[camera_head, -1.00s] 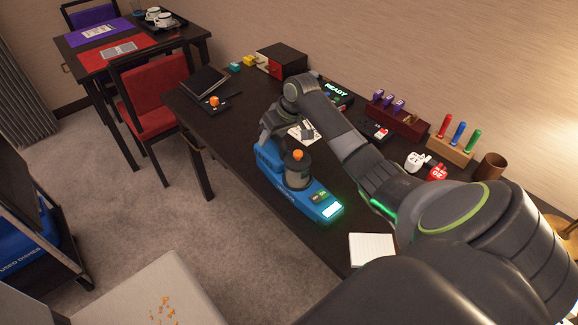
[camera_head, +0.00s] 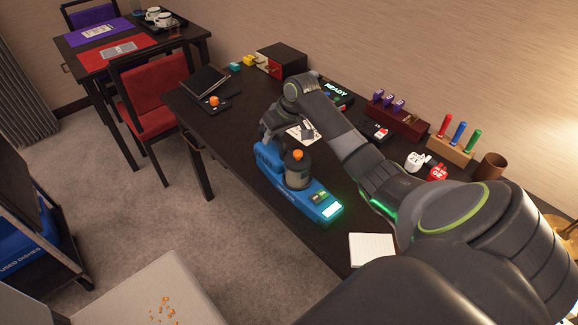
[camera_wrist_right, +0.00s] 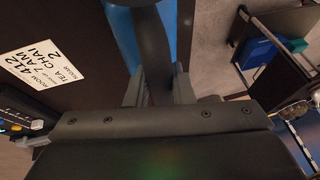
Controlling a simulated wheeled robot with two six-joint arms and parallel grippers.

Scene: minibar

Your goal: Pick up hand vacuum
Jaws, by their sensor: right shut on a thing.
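The hand vacuum (camera_head: 268,163) is blue, with a dark canister topped by an orange knob and a small lit screen at its front end. It lies on the dark desk near the front edge, and green light glows beside its front end. My right gripper (camera_head: 273,125) is at its rear end. In the right wrist view, the fingers of my right gripper (camera_wrist_right: 158,88) are shut on a dark grey handle (camera_wrist_right: 152,45), with the blue body (camera_wrist_right: 124,35) behind it. In the head view, the arm and wrist hide part of the grip. My left gripper is out of view.
A white notepad (camera_head: 372,250) lies right of the vacuum. A printed card (camera_wrist_right: 42,62) lies beside the gripper. A marker stand (camera_head: 452,150), a brown cup (camera_head: 490,166) and a dark box (camera_head: 283,61) line the wall side. A red chair (camera_head: 150,95) stands left of the desk.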

